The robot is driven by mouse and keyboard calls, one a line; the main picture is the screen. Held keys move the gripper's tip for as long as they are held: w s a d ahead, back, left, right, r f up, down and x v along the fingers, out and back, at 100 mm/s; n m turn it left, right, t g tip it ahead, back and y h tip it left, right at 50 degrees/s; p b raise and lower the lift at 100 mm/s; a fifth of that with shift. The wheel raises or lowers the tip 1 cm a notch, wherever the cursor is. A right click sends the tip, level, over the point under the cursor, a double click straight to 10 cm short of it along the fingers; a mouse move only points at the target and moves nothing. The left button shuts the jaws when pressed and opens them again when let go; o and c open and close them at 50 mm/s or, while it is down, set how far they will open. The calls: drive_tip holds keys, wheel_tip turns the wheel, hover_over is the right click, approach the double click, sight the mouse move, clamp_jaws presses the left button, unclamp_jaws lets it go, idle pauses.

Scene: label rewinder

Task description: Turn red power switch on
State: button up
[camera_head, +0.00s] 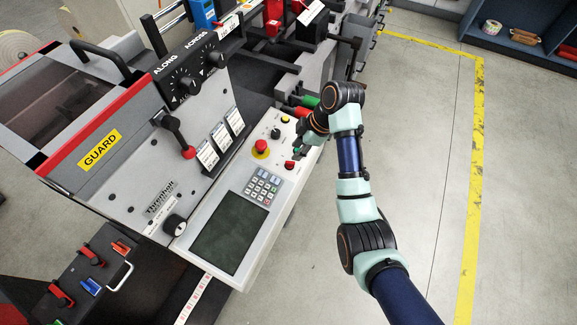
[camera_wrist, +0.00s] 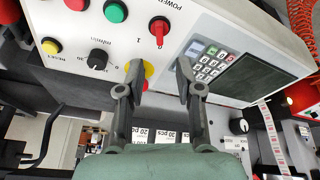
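The red power switch (camera_wrist: 158,31) is a small red rotary knob on the light grey control panel (camera_wrist: 210,28), with a POWER label by it; it appears upside down in the wrist view. In the head view, the red switch (camera_head: 290,165) shows just below my gripper (camera_head: 301,149). In the wrist view, my gripper (camera_wrist: 160,68) is open and empty. Its two fingertips point at the panel, either side of the switch's line, with the switch beyond them and not between them. I cannot tell the exact gap to the panel.
A red emergency stop on a yellow base (camera_head: 261,148) is close by, partly behind one finger in the wrist view. A keypad (camera_head: 263,187) and dark screen (camera_head: 230,231) lie nearby. Green button (camera_wrist: 116,12) and black knob (camera_wrist: 97,60) are on the same panel. Open floor lies right.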

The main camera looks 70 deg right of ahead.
sight(287, 161)
drive_tip(key=b+x, duration=0.1)
drive_tip(key=x, duration=0.6)
drive_tip(key=shift+w+f, duration=0.25)
drive_tip(key=shift+f, duration=0.05)
clamp_jaws()
